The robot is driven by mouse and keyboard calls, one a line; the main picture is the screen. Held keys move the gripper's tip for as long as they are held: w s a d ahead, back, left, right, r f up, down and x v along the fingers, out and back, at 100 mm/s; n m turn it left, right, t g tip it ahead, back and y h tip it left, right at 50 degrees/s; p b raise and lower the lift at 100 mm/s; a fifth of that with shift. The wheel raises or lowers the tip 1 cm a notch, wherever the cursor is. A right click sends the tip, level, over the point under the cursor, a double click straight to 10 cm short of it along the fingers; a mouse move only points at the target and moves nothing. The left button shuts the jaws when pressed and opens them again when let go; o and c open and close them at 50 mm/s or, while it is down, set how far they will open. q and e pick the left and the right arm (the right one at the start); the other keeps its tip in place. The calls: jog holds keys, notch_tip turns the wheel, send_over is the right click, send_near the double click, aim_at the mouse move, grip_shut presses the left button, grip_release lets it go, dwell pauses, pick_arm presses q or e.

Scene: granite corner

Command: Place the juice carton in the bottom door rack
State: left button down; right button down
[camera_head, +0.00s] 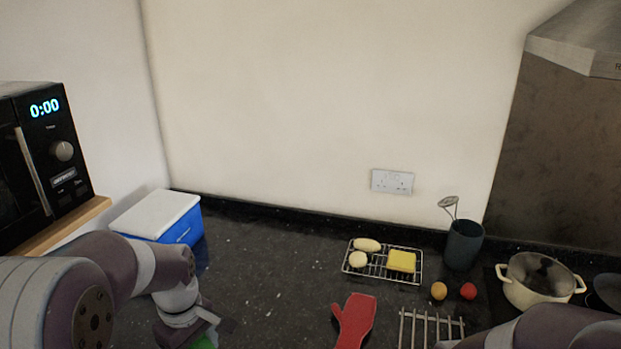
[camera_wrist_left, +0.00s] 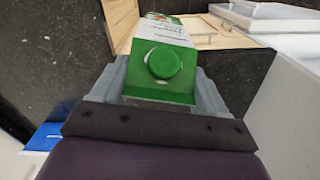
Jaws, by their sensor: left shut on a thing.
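The juice carton (camera_wrist_left: 160,84) is green and white with a round green screw cap, and it fills the middle of the left wrist view. My left gripper (camera_head: 212,328) is shut on it, with the fingers on both sides. In the head view only a small green bit of the carton (camera_head: 205,342) shows under my left gripper at the bottom edge. Pale white structures (camera_wrist_left: 275,20) stand beyond it at the upper right of the wrist view; I cannot tell whether the bottom door rack is among them. My right gripper is out of view.
A blue and white cool box (camera_head: 158,216) stands left on the dark counter, beside a microwave (camera_head: 42,150). A wire rack (camera_head: 382,262) with food, a red oven mitt (camera_head: 354,320), a utensil pot (camera_head: 463,245) and a cream pan (camera_head: 538,280) are to the right.

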pick_arm(q)
jog(key=w+f+m, duration=0.1)
jog(key=f+m, duration=0.1)
jog(key=f, duration=0.1)
jog(key=w+f+m, duration=0.1)
jog(key=f, duration=0.2)
jog(key=w+d+f+m+b, duration=0.1)
jog(key=f+m, duration=0.1)
jog(key=f, duration=0.1)
jog(key=shift+f+m, duration=0.3)
jog(key=shift+f, duration=0.1)
notch_tip(320, 180, down, 10)
jog(key=w+d+m+b, duration=0.1)
jog(key=m, duration=0.5)
jog(key=shift+f, duration=0.2)
